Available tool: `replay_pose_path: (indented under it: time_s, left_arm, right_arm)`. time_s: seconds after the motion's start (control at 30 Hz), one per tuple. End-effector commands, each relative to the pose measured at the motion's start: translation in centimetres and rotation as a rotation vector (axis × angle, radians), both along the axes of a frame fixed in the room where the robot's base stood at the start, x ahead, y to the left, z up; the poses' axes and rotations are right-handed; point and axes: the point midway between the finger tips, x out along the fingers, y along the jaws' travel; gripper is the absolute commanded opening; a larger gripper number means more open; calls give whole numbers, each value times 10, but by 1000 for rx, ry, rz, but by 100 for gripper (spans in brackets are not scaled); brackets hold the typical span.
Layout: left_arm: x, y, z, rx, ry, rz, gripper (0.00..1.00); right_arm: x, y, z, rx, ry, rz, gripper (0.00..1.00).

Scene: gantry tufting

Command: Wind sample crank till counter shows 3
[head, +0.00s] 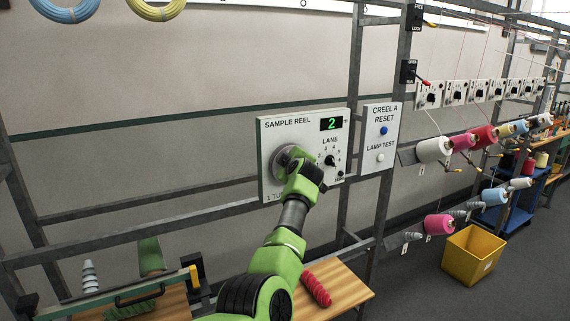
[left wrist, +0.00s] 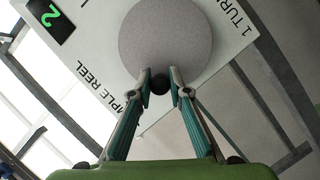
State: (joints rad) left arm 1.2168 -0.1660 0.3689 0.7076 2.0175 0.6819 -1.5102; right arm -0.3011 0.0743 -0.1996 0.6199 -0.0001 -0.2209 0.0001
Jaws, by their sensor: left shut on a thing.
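The white SAMPLE REEL panel (head: 300,125) is on the frame ahead of me. Its green counter (head: 331,124) shows 2, and the digit also appears sideways in the left wrist view (left wrist: 49,18). The crank is a round grey disc (head: 281,160) at the panel's left side, seen large in the left wrist view (left wrist: 165,35). My left gripper (left wrist: 160,76) is shut on the disc's small black crank knob (left wrist: 160,86), with a fingertip on either side. In the head view my green wrist hides the knob and part of the disc. My right gripper is not in view.
A lane dial (head: 330,161) sits right of the crank. Beside it a CREEL A RESET panel (head: 382,150) has a blue and a white button. Wooden tables (head: 345,292) stand below, one with a red yarn piece (head: 316,289). Yarn cones and a yellow bin (head: 472,256) are at right.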

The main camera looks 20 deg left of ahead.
Motion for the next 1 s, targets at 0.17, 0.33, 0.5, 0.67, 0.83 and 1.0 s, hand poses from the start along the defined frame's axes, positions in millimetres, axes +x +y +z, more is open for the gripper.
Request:
replay_pose_path:
  time_s: [0.17, 0.33, 0.5, 0.67, 0.83, 1.0]
  left_arm:
    - [2, -2, 2, 48, 59, -1, 0]
    - [3, -2, 2, 72, 86, 0, 0]
    - [3, -2, 2, 79, 96, 1, 0]
    - [3, -2, 2, 80, 97, 0, 0]
    - [3, -2, 1, 79, 96, 1, 22]
    - [3, -2, 2, 78, 95, 0, 34]
  right_arm:
    - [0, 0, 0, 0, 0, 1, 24]
    - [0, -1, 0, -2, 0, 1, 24]
    - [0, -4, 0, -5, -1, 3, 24]
    - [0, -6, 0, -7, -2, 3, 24]
    - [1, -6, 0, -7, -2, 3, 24]
    - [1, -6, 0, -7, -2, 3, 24]
